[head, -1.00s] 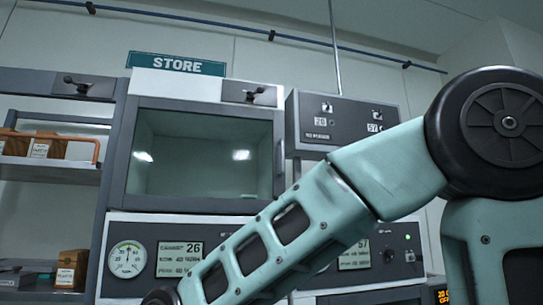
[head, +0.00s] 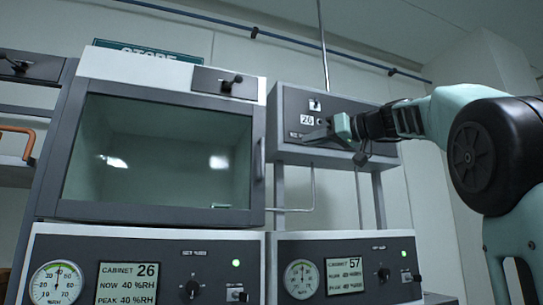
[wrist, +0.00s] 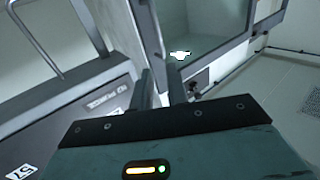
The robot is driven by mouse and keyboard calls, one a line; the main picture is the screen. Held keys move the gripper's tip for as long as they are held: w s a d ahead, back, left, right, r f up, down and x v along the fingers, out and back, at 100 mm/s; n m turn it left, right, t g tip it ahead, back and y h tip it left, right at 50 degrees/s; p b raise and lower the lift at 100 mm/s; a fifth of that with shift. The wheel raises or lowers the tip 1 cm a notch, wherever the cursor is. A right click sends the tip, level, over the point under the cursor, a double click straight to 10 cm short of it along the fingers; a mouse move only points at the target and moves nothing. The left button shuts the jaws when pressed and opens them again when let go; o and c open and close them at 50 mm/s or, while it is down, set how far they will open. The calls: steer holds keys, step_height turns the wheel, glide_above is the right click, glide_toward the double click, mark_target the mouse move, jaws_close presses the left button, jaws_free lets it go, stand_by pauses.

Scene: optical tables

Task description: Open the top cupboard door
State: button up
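The top cupboard is a white and grey cabinet with a glass door (head: 150,160), which looks shut. A vertical handle (head: 258,160) is on the door's right side. The cupboard and its glass also show in the wrist view (wrist: 200,30). My gripper (head: 308,137) is to the right of the handle, apart from it, in front of the dark control box. Its fingers point left towards the cupboard. In the wrist view the two fingers (wrist: 162,88) stand apart with nothing seen between them, so it is open and empty.
The dark control box (head: 290,105) stands just right of the cupboard, close behind my gripper. Instrument panels with gauges (head: 150,270) lie below. A thin pipe (head: 313,190) runs beneath the box. An open shelf (head: 15,165) is at the far left.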

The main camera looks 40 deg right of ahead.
steer(key=p, duration=0.9)
glide_above(262, 173)
steer(key=shift+w+d, duration=0.2)
steer(key=shift+w, duration=0.1)
jaws_close()
